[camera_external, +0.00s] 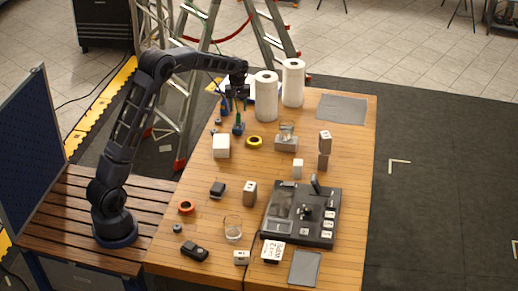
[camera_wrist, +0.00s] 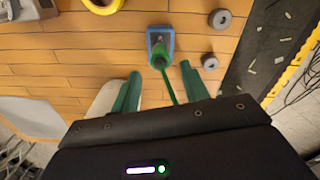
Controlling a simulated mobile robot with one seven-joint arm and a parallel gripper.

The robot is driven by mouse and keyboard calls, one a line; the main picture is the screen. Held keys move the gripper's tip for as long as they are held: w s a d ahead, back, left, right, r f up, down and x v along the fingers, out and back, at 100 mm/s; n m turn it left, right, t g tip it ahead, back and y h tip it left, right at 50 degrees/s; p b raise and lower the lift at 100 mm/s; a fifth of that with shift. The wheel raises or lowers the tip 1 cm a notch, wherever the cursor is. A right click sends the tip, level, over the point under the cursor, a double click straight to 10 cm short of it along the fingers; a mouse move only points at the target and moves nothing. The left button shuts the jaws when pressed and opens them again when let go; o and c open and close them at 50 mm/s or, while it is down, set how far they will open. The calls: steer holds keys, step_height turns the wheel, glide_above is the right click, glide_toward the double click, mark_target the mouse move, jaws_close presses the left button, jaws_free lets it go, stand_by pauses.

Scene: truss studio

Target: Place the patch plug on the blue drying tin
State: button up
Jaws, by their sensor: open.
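A small blue tin (camera_wrist: 151,36) sits on the wooden table in the wrist view. A green piece with a dark round end, seemingly the patch plug (camera_wrist: 159,55), appears over the tin, and a thin green strip runs from it towards my gripper. In the external view the green plug (camera_external: 238,123) shows above the blue tin (camera_external: 238,131). I cannot tell exactly how the plug touches the tin. My gripper (camera_wrist: 161,88) has its two green fingers spread apart with nothing clamped between them. In the external view my gripper (camera_external: 237,102) hangs just above and behind the plug.
Two grey discs (camera_wrist: 220,19) lie beside the tin. A yellow ring (camera_external: 254,141) and a white cube (camera_external: 221,146) are nearby. Two white paper rolls (camera_external: 265,97) stand close to the right of my gripper. A black device (camera_external: 300,212) occupies the table's front right.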

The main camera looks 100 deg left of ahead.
mark_target(240, 117)
steer(key=shift+r, duration=2.45)
steer(key=w+d+r+m+t, duration=0.1)
steer(key=w+d+r+m, duration=0.3)
steer(key=d, duration=0.6)
steer(key=w+d+r+m, duration=0.1)
steer(key=w+d+r, duration=0.4)
steer(key=d, duration=0.6)
steer(key=s+d+r+m+t, duration=0.1)
steer(key=d+r+m, duration=0.15)
steer(key=d, duration=0.65)
steer(key=s+d+r+m, duration=0.15)
steer(key=d+r, duration=0.25)
steer(key=d, duration=0.5)
steer(key=s+d+m+t, duration=0.1)
steer(key=s+d+m, duration=0.25)
steer(key=d, duration=0.65)
steer(key=s+d+m, duration=0.3)
steer(key=s+d, duration=0.1)
steer(key=d, duration=0.5)
steer(key=s+d+f+m, duration=0.2)
steer(key=s+d, duration=0.3)
steer(key=s, duration=0.1)
steer(key=s+d+f+m+t, duration=0.1)
steer(key=s+d+f+m, duration=0.1)
steer(key=s+d, duration=0.3)
steer(key=shift+s+d+f+m+t, duration=0.25)
steer(key=shift+s+f+m+t, duration=0.1)
steer(key=shift+m, duration=0.4)
